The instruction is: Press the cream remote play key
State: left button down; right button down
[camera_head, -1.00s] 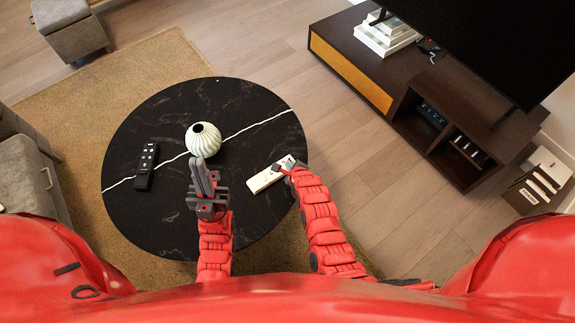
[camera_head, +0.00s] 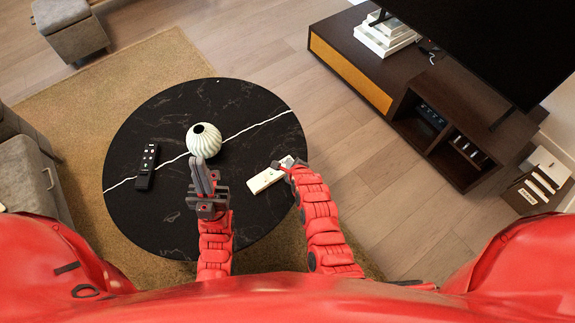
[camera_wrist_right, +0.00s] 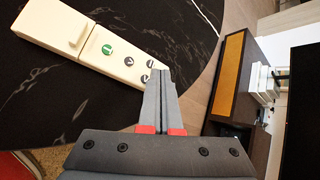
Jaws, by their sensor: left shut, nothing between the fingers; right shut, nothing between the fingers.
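The cream remote (camera_head: 264,180) lies on the right part of the round black table (camera_head: 240,100). In the right wrist view the cream remote (camera_wrist_right: 62,28) shows a green key (camera_wrist_right: 107,49) with a white mark and several dark keys towards its near end. My right gripper (camera_head: 281,165) is shut and empty, over the key end of the remote. Its fingertips (camera_wrist_right: 160,75) show beside the last dark keys; whether they touch I cannot tell. My left gripper (camera_head: 199,163) is shut and empty, above the table in front of the vase.
A ribbed pale vase (camera_head: 204,141) stands near the table's middle. A black remote (camera_head: 147,166) lies at the table's left. A dark TV stand (camera_head: 440,110) is off to the right. Bare table top lies between the vase and the cream remote.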

jog(key=shift+r+p, duration=1.15)
jog(key=shift+r, duration=1.2)
